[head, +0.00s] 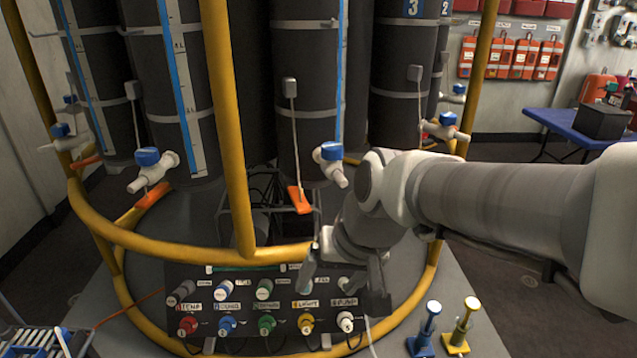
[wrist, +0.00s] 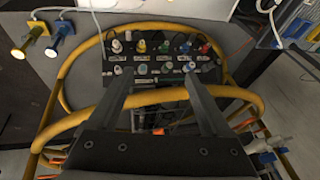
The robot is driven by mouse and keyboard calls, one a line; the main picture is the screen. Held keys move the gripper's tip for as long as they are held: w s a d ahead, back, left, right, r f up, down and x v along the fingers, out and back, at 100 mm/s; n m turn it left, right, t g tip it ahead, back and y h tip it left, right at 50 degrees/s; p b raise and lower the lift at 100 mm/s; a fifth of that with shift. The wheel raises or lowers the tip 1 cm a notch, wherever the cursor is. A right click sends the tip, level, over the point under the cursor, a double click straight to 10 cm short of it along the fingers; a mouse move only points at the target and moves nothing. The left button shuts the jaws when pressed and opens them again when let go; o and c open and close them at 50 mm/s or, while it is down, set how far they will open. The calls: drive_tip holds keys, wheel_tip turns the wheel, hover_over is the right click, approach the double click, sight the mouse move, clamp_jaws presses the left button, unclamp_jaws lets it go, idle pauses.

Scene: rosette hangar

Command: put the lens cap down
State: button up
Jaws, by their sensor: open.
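I cannot pick out a lens cap in either view. My gripper (head: 342,283) is open, its two fingers pointing down over the right part of the black connector panel (head: 240,345). In the wrist view my gripper (wrist: 157,84) shows both fingers spread wide, with nothing visible between them but the panel (wrist: 150,69) beyond. The panel carries two rows of coloured plugs or knobs with small labels. The fingers hide part of it in both views, and I cannot tell whether they touch it.
A yellow tubular frame (head: 150,243) rings dark cylinders (head: 298,90) with blue-handled valves (head: 150,158). A blue stand (head: 425,330) and a yellow stand (head: 463,327) stand right of the panel. A blue table (head: 560,122) is at the back right. Grey platform shows around the stands.

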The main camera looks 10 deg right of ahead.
drive_tip(key=s+d+r+t+h, duration=0.1)
drive_tip(key=s+d+r+h, duration=0.1)
drive_tip(key=s+d, duration=0.5)
drive_tip(key=shift+s+r+n+t+h, duration=0.3)
drive_tip(key=shift+s+r+t, duration=0.1)
drive_tip(key=shift+r, duration=0.35)
wheel_tip(320, 180, up, 19)
drive_tip(key=p, duration=1.8)
drive_tip(key=shift+f+p, duration=0.15)
drive_tip(key=shift+p, duration=0.15)
drive_tip(key=shift+w+a, duration=0.1)
drive_tip(key=shift+a, duration=0.1)
